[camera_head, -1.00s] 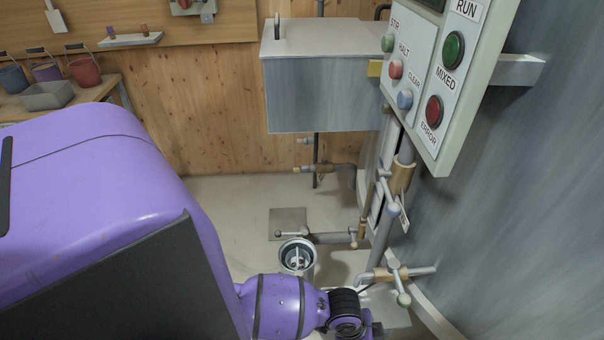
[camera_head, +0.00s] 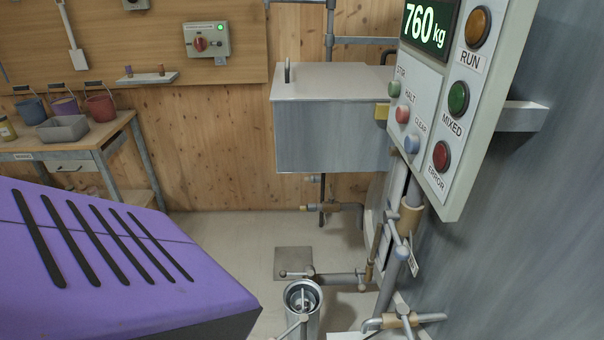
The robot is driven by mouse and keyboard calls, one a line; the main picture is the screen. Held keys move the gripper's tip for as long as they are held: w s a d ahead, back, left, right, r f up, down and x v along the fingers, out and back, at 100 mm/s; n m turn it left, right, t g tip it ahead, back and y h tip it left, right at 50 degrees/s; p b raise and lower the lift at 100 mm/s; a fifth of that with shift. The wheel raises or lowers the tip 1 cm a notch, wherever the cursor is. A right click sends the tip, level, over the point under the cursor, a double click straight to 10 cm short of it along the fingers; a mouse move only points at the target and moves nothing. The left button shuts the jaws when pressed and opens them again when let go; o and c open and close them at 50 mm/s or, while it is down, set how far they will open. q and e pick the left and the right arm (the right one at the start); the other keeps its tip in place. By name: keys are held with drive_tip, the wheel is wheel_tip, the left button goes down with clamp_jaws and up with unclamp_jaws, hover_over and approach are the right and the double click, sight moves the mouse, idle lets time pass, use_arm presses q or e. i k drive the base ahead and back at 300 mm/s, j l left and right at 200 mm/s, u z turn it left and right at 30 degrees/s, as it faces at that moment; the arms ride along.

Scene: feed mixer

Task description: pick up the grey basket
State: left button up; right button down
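The grey basket (camera_head: 63,128) is a shallow open tray-like box on the wooden workbench (camera_head: 107,133) at the far left. It sits near the bench's front edge, in front of several buckets. Neither gripper shows in the head view. A large purple part of my own body fills the lower left, well short of the bench.
A blue bucket (camera_head: 31,110), a purple bucket (camera_head: 65,107) and a red bucket (camera_head: 100,107) stand behind the basket. A jar (camera_head: 6,129) is at the left edge. A control panel (camera_head: 436,95), pipes and valves crowd the right. Floor (camera_head: 215,235) is clear before the bench.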

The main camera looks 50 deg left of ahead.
sight(298, 297)
drive_tip(key=u, duration=1.5)
